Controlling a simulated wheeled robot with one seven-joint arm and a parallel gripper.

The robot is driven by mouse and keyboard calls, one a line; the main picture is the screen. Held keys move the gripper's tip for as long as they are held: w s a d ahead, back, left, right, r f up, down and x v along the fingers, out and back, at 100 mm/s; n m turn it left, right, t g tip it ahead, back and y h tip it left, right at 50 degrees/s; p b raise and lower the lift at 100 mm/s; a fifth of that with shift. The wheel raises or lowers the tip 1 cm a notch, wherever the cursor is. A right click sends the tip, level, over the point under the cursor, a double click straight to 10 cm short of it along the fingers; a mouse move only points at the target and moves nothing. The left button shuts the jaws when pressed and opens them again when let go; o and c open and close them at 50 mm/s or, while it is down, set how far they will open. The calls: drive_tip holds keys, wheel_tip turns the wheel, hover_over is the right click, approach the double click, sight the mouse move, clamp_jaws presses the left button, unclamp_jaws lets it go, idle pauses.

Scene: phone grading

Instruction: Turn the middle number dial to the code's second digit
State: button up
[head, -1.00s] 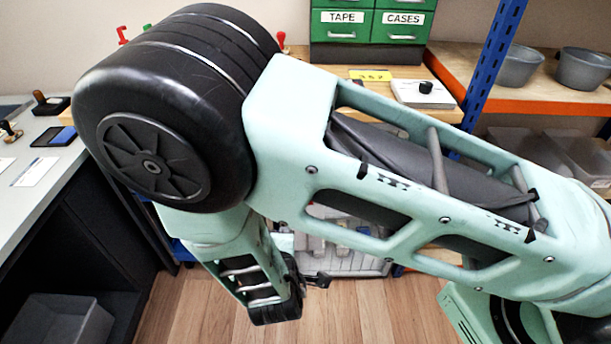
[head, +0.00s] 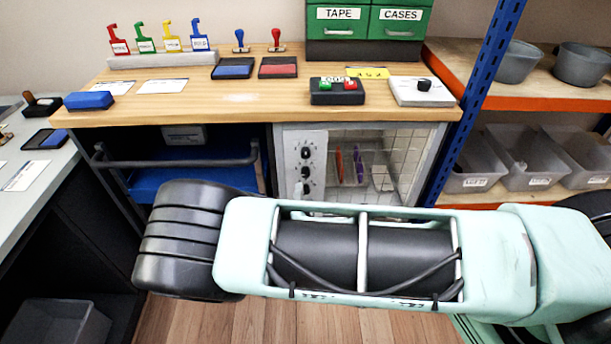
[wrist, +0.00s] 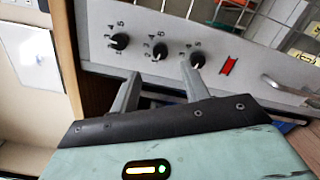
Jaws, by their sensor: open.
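In the wrist view the grey panel (wrist: 95,20) carries three black number dials in a row: one dial (wrist: 120,41) at left, the middle dial (wrist: 160,50), and one dial (wrist: 197,60) at right. Small digits ring each dial. My gripper (wrist: 160,82) is open, its fingers apart below the row, with the middle dial above the gap. I see no contact with it. In the head view the dials stack on the cabinet's panel (head: 290,160), with the middle dial (head: 305,170) visible; my gripper is hidden there. A yellow card (head: 368,72) bears digits too small to read surely.
A red mark (wrist: 228,65) and a pale door handle (wrist: 285,88) lie right of the dials. The cabinet's clear door (head: 375,165) shows a basket inside. A blue cart with a dark rail (head: 175,162) stands left of the cabinet. My arm crosses in front, low.

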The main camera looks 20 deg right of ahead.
sight(306, 175)
drive_tip(key=x, duration=0.8)
drive_tip(key=shift+p, duration=0.4)
drive_tip(key=c, duration=1)
